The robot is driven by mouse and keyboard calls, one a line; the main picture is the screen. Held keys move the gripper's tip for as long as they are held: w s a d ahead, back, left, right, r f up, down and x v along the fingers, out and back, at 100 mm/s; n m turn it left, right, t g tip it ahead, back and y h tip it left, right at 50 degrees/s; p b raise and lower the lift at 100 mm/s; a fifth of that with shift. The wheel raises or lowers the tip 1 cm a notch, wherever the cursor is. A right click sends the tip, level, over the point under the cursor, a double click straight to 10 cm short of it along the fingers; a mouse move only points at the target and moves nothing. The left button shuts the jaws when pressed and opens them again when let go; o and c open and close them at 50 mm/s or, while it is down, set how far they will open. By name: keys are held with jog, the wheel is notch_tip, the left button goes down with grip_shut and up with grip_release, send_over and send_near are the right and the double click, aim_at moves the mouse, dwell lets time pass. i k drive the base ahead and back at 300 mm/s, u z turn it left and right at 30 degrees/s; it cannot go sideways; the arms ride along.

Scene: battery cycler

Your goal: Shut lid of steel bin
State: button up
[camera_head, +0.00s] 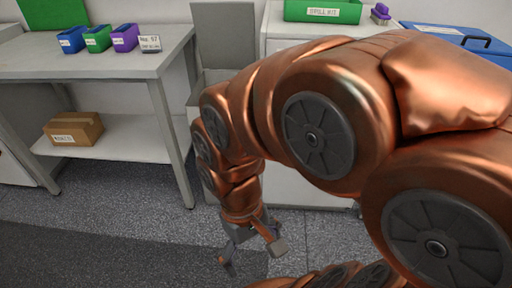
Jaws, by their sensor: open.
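The steel bin (195,108) is a grey box standing on the floor between the table and the white cabinet, partly hidden behind my arm. Its lid (224,36) appears as a flat grey panel standing upright at the back, so the bin looks open. My gripper (252,257) points down in front of the bin, low over the floor. Its fingers are apart with nothing between them. My copper-coloured arm covers much of the bin's right side and front.
A grey table (100,62) at left holds blue, green and purple small bins and a label block (150,44). A cardboard box (73,128) lies on its lower shelf. A green spill kit (322,11) sits on the white cabinet (300,25). A blue lidded box (465,42) is at right.

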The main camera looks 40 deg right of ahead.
aim_at(225, 31)
jog(key=z, duration=0.6)
jog(key=i, duration=1.65)
jog(key=u, duration=0.4)
